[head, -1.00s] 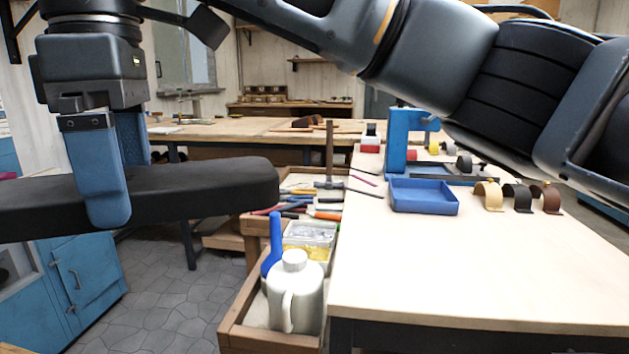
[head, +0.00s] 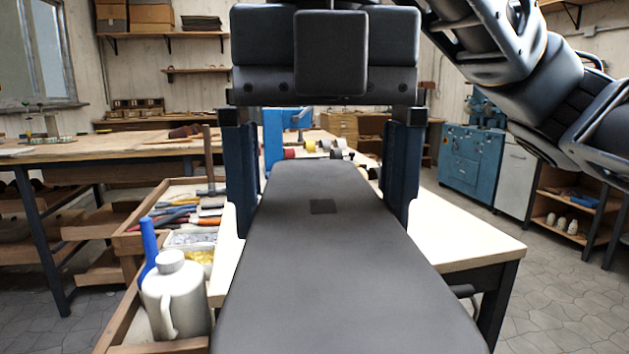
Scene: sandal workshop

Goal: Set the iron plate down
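The iron plate (head: 335,280) is a long, flat, dark grey slab with rounded edges and a small darker square on its top. In the head view it runs from the bottom edge away toward the worktable (head: 465,240) and covers part of that table's pale top. My gripper (head: 322,228) has a finger on each long side of the plate and is shut on it. The plate looks level. Its underside is hidden, and I cannot tell how high it is above the table.
A wooden tray (head: 120,320) at the left holds a white jug (head: 176,298), a blue bottle (head: 149,243) and several tools. A blue press-like stand (head: 274,135) is behind the plate. Bare tabletop shows right of the plate. Blue cabinets (head: 472,160) stand at the back right.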

